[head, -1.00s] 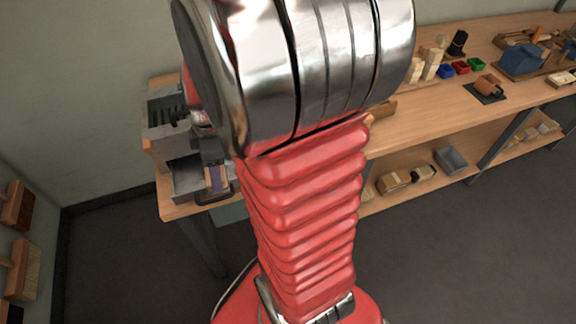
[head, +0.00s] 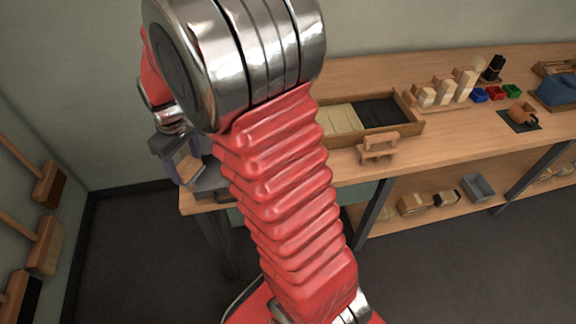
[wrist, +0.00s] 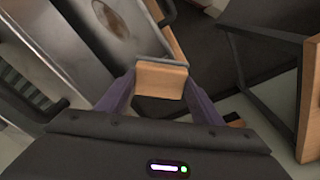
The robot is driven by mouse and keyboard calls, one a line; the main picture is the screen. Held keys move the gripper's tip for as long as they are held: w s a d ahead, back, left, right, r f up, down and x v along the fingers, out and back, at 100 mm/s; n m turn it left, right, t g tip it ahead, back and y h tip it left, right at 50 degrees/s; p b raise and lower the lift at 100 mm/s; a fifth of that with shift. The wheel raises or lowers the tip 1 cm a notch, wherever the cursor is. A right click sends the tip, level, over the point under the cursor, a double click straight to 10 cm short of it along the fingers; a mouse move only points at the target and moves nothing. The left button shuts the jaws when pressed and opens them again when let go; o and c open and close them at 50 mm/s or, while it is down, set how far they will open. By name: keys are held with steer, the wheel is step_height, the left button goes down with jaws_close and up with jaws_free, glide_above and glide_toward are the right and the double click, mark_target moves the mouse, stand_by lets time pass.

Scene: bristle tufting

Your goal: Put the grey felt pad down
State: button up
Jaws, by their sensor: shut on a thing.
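The grey felt pad shows in the wrist view as a light wooden block (wrist: 161,81) with a thin grey layer along its far edge. My gripper (wrist: 160,88) has its two purple fingers on either side of the block and is shut on it. In the head view my gripper (head: 184,160) is at the left end of the bench, partly behind my red arm, with the pad (head: 189,168) small between the fingers. I cannot tell whether the pad touches anything beneath.
A shiny grey metal surface (wrist: 122,25) lies beyond the pad at upper left in the wrist view. On the bench (head: 365,74) stand a divided bristle tray (head: 421,128), wooden blocks (head: 444,92) and small coloured bins (head: 495,92). Brushes (head: 42,245) hang on the left wall.

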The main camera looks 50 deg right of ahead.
steer(key=w+a+m, duration=0.3)
steer(key=w+a, duration=0.2)
steer(key=a, duration=0.1)
steer(key=shift+w+a+f, duration=0.15)
steer(key=shift+w+f, duration=0.1)
